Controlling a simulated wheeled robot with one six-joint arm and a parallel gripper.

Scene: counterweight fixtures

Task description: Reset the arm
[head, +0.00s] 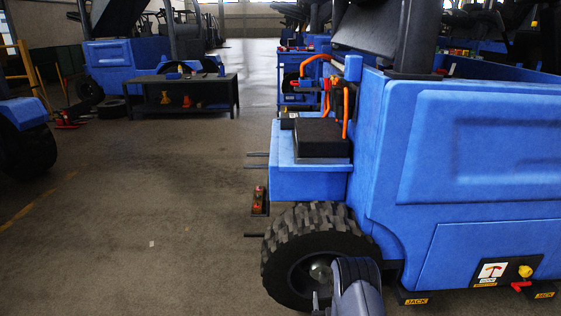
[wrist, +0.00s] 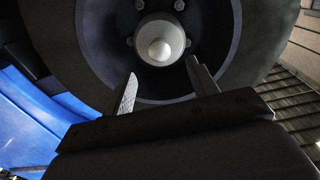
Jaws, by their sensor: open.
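My gripper (wrist: 163,75) is open and empty in the wrist view, its two fingers apart. Between and beyond the fingertips is the pale round hub (wrist: 160,43) of a dark wheel, with bolts around it. I cannot tell whether a finger touches the wheel. In the head view my grey arm (head: 356,288) stands at the bottom, in front of the black treaded wheel (head: 292,245) of a blue vehicle (head: 450,150). The gripper is mostly hidden or cut off there.
The vehicle's side carries a panel with a yellow knob (head: 525,271) and a red handle. Dark forks stick out left of its front. A black low table (head: 185,83) with orange items stands at the back left.

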